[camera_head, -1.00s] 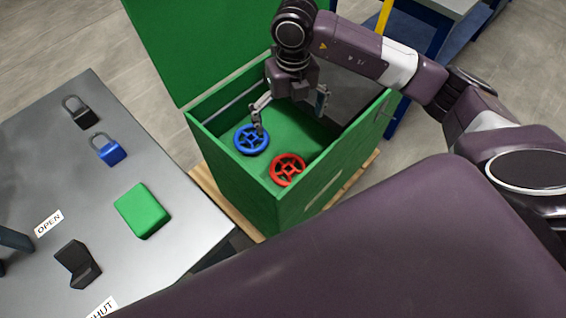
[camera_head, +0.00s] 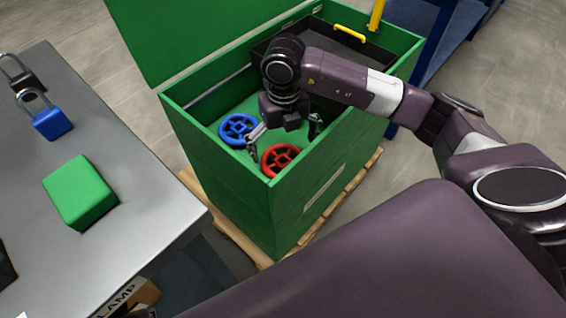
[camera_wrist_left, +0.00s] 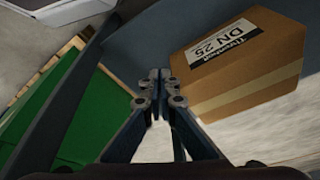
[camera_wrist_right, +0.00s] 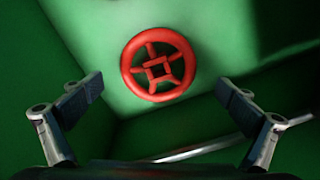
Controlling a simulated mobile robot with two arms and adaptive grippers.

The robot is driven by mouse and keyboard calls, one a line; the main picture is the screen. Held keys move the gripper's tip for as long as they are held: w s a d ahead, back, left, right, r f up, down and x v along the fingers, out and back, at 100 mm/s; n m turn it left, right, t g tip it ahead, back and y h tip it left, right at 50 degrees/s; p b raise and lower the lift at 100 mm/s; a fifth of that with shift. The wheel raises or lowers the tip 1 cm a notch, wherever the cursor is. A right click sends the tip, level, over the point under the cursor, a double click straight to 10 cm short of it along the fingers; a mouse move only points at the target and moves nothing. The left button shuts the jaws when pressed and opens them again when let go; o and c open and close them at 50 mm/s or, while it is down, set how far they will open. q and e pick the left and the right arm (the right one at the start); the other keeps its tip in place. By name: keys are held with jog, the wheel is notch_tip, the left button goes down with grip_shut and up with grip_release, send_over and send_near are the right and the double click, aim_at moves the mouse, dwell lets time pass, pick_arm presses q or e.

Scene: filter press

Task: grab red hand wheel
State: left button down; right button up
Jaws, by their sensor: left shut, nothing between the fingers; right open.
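The red hand wheel (camera_head: 281,161) lies inside the green crate (camera_head: 262,222), near its front corner. My right gripper (camera_head: 284,144) is open and empty inside the crate, above and close to the red wheel. In the right wrist view the red wheel (camera_wrist_right: 127,66) shows whole, ahead of and slightly above the line between the two open fingertips (camera_wrist_right: 159,92), with no finger visibly on it. The left gripper (camera_wrist_left: 160,78) is shut with nothing between its fingers. It shows in the left wrist view, and I cannot make it out in the head view.
A blue hand wheel (camera_head: 238,130) lies beside the red one. The crate's walls surround the right gripper, and its lid (camera_head: 200,40) stands open behind. A grey table (camera_head: 140,195) at left holds padlocks and a green block (camera_head: 80,192). A cardboard box (camera_wrist_left: 245,70) is near the left gripper.

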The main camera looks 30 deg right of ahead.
aim_at(283, 157)
notch_tip(283, 157, down, 4)
jog(key=shift+a+f+b, duration=0.1)
jog(key=shift+a+b, duration=0.05)
jog(key=shift+b, duration=0.3)
jog(key=shift+f, duration=0.1)
pick_arm(q)
jog(key=w, duration=0.1)
jog(key=w+d+t, duration=0.1)
jog(key=w, duration=0.1)
jog(key=w+r+t, duration=0.1)
jog(key=w, duration=0.1)
jog(key=shift+d+h, duration=0.2)
jog(key=shift+h, duration=0.1)
pick_arm(e)
jog(key=c, duration=1.3)
jog(key=shift+c, duration=0.4)
